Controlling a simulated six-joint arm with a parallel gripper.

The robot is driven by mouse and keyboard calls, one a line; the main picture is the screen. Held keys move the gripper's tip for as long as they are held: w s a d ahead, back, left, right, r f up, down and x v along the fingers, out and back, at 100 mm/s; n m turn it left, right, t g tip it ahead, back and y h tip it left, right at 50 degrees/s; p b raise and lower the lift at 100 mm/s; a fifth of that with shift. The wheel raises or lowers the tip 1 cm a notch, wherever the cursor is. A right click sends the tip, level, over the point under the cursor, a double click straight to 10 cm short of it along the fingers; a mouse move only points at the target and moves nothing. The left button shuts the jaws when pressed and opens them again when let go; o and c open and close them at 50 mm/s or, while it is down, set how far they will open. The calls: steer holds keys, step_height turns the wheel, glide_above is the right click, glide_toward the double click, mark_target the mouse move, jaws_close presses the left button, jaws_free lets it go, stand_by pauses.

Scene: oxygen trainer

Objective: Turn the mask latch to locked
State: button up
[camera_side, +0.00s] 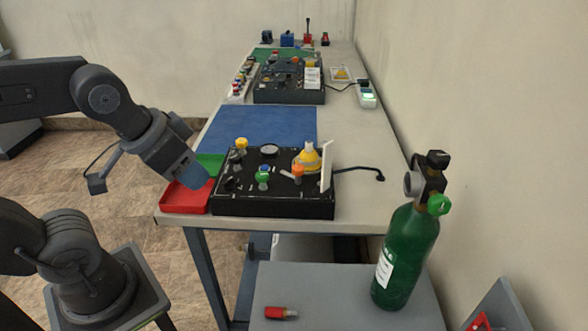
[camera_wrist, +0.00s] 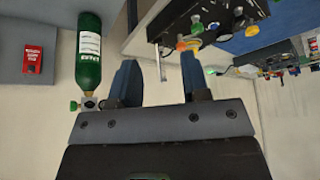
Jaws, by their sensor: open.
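The black trainer box (camera_side: 275,208) stands on the near end of the long table. On it are a yellow knob (camera_side: 241,143), a green knob (camera_side: 262,176), an orange handle (camera_side: 297,172) and a yellow mask-like cone (camera_side: 308,158) with a white upright panel beside it. I cannot tell for sure which part is the mask latch or how it is turned. My gripper (camera_side: 198,178) is left of the box, above the red tray. In the wrist view my gripper (camera_wrist: 160,75) is open and empty, with the box (camera_wrist: 185,15) beyond the right finger.
A red tray (camera_side: 183,200) lies left of the box, with a green tray (camera_side: 212,160) behind it. A blue mat (camera_side: 265,125) covers the table beyond. A green cylinder (camera_side: 405,255) stands on a lower table at right, near a small red item (camera_side: 278,312).

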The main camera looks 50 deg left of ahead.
steer(key=shift+o, duration=0.7)
steer(key=shift+r, duration=0.1)
steer(key=shift+o, duration=0.6)
steer(key=w+r+n+g, duration=0.1)
steer(key=w+r, duration=0.2)
steer(key=w, duration=0.4)
steer(key=shift+w+a+r+n+g, duration=0.2)
steer(key=shift+a+n+g, duration=0.1)
steer(key=shift+a, duration=0.05)
steer(key=n+g, duration=0.4)
glide_above(298, 166)
step_height(298, 166, down, 4)
step_height(298, 166, down, 14)
steer(key=shift+f, duration=0.1)
steer(key=c, duration=0.9)
